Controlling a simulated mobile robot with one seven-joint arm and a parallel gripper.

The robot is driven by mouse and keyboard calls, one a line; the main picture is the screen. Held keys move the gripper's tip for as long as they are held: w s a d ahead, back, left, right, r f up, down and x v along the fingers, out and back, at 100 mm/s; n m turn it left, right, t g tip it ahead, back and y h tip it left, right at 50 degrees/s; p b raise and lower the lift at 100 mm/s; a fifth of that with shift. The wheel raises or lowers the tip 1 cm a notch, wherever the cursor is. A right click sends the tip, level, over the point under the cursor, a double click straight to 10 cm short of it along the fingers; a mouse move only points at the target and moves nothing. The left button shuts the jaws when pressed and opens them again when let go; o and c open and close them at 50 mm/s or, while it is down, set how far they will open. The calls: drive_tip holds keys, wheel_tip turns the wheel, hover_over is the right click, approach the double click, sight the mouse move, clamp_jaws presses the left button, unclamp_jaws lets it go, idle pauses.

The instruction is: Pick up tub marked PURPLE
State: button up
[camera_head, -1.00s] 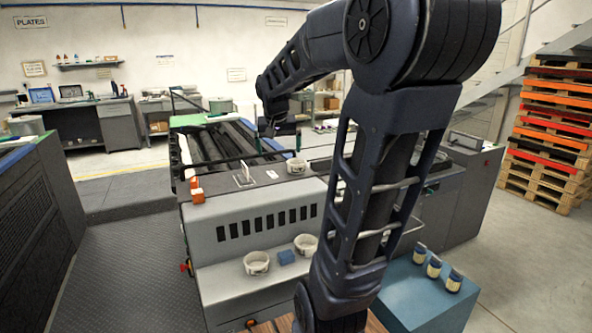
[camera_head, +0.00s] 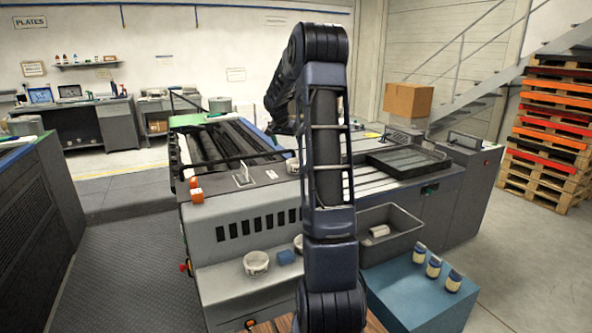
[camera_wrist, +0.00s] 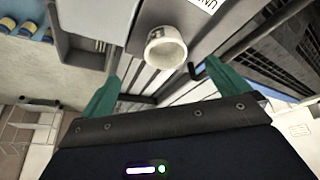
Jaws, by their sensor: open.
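Pale tubs stand on the press: one on the front ledge (camera_head: 256,263), one beside it mostly hidden by my arm (camera_head: 298,243), and one on the top surface (camera_head: 292,166), partly hidden. No colour word can be read on any tub. In the wrist view a white, open-topped tub (camera_wrist: 165,48) lies ahead of my gripper (camera_wrist: 157,88), apart from it and roughly centred between the two green fingers. The fingers are spread and empty. In the head view my gripper is not clearly visible behind my arm.
A grey bin (camera_head: 398,222) holding a pale item is right of my arm. Several jars (camera_head: 434,267) stand on a blue cabinet (camera_head: 400,290). A black tray (camera_head: 408,161) and cardboard box (camera_head: 408,100) are further back.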

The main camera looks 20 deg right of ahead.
sight(296, 163)
drive_tip(key=shift+m, duration=0.5)
drive_tip(key=shift+w+d+r+x, duration=0.2)
drive_tip(key=shift+w+d+x, duration=0.2)
drive_tip(key=shift+x, duration=2.35)
drive_tip(key=shift+w+d+r+x, duration=0.25)
drive_tip(key=shift+w+x, duration=0.1)
drive_tip(key=shift+x, duration=2.4)
drive_tip(key=shift+w+d+r+x, duration=0.2)
drive_tip(key=shift+w+d+x, duration=0.2)
drive_tip(key=shift+x, duration=2.4)
drive_tip(key=shift+a, duration=0.15)
drive_tip(key=c, duration=1.1)
drive_tip(key=shift+r, duration=0.15)
